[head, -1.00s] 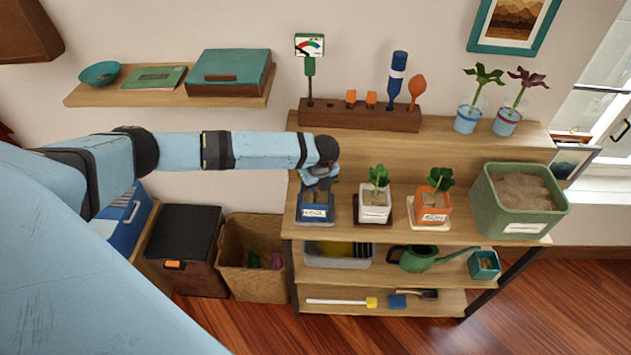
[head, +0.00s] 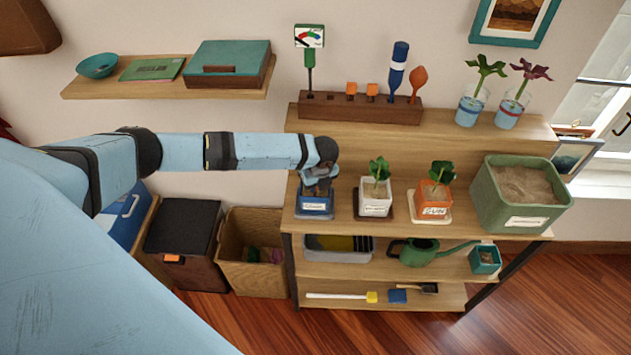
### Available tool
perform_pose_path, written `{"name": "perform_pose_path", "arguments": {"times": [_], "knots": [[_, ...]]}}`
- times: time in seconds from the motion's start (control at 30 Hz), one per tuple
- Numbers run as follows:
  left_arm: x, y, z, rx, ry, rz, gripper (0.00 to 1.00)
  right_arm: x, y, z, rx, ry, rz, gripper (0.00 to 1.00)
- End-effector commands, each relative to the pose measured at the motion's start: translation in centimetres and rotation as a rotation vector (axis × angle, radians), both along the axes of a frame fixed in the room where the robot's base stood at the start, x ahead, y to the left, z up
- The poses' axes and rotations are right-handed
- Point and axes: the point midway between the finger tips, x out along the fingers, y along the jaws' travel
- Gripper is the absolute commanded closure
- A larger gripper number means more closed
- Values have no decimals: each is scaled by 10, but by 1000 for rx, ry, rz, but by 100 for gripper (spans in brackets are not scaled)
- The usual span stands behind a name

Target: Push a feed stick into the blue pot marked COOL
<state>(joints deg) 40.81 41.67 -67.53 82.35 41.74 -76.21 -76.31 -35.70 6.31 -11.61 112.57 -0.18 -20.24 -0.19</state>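The blue pot (head: 314,206) stands at the left end of the middle shelf board. Its white label is too small to read surely. My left gripper (head: 318,186) is right over this pot, pointing down, and hides most of its top and plant. I cannot see its fingertips clearly or whether they hold a stick. Two orange-topped feed sticks (head: 351,89) (head: 371,91) stand in the dark wooden block (head: 330,105) on the top board. My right gripper is not in view.
A white pot (head: 375,205), an orange pot (head: 434,201) and a large green sand bin (head: 521,196) stand to the right on the same board. A meter (head: 309,42), a blue tool (head: 397,68) and an orange scoop (head: 418,80) rise from the block.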

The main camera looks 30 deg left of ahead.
Motion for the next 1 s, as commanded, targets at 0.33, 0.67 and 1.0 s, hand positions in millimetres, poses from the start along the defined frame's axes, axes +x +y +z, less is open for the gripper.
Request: {"name": "perform_pose_path", "arguments": {"times": [0.33,0.67,1.0], "knots": [[0,0,-7,0,0,0,100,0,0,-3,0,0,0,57],[0,0,-7,0,0,0,53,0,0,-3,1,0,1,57],[0,0,-7,0,0,0,32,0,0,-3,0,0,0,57]]}}
